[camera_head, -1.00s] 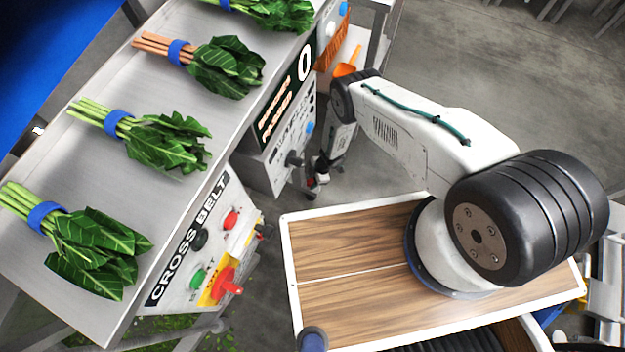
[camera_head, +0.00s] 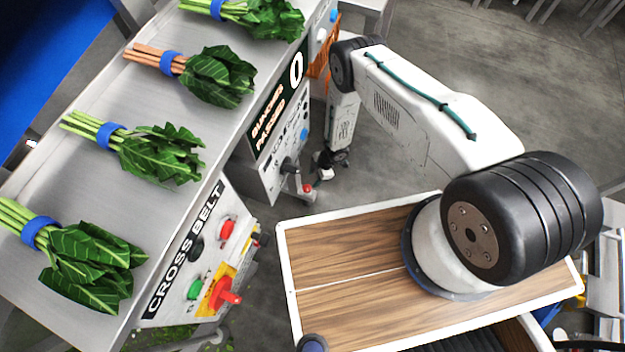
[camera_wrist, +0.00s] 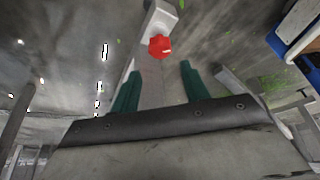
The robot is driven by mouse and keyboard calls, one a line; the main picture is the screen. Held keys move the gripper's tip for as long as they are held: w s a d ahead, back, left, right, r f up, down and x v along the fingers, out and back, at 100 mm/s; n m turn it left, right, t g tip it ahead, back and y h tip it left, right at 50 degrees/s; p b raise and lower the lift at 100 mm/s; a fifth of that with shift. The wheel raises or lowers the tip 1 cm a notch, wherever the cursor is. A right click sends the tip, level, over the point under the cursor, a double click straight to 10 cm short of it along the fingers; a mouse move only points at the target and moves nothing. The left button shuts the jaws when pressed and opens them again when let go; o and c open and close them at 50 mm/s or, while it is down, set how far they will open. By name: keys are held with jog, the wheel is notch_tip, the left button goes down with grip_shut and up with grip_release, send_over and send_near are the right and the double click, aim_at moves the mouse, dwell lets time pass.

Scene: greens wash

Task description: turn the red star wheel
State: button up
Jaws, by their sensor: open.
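In the wrist view a red, many-sided wheel or knob (camera_wrist: 159,46) sits at the end of a pale grey post, beyond my fingertips. My gripper (camera_wrist: 158,78) is open, with its two green fingers apart and nothing between them. The red wheel appears ahead of the gap, not touched. In the head view the end of my arm (camera_head: 326,170) hangs low beside the counter panel; its fingers are too small to make out. A small red knob (camera_head: 307,188) shows just left of it; I cannot tell if it is the same part.
The cross belt panel (camera_head: 170,268) carries a red handle (camera_head: 222,293) on yellow, plus red, green and black controls. Several bunches of greens lie on the steel belt (camera_head: 88,180). My wood-topped base is near. Grey floor (camera_head: 420,140) is open beyond my arm.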

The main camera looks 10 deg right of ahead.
aim_at(307, 187)
dwell(0.3)
jog(key=x, duration=0.7)
jog(key=shift+a+f, duration=0.15)
jog(key=shift+f, duration=0.2)
jog(key=shift+s, duration=0.1)
jog(key=c, duration=0.7)
